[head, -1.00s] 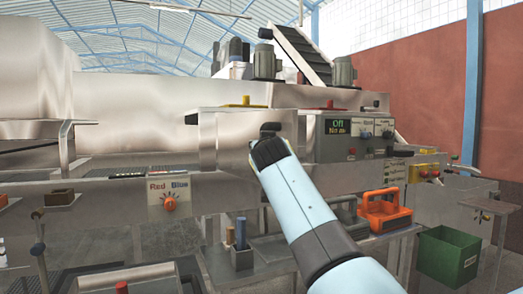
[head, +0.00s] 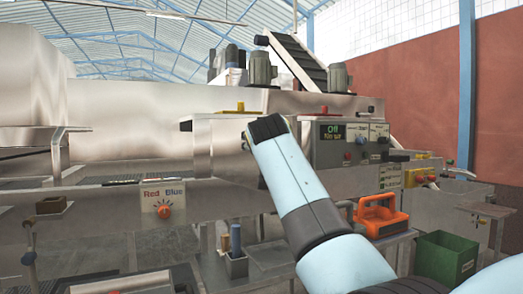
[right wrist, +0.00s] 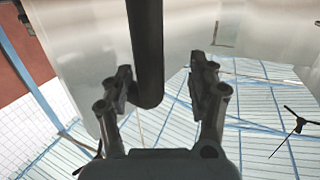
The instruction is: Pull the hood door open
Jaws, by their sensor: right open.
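The steel hood (head: 225,150) stands on the machine in the middle of the head view, behind my right arm. I cannot tell where its door edges are, or whether the door is ajar. A dark, round-ended bar, apparently the door handle (right wrist: 147,50), runs down from the top of the right wrist view. My right gripper (right wrist: 165,80) is open, with its fingers on either side of the bar; contact is not clear. In the head view, my right wrist hides the gripper and handle. My left gripper is not in view.
A control panel (head: 352,145) with a lit display sits right of the hood. A red/blue selector knob (head: 164,211) is at lower left. A yellow handle (head: 240,108) is on top of the hood.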

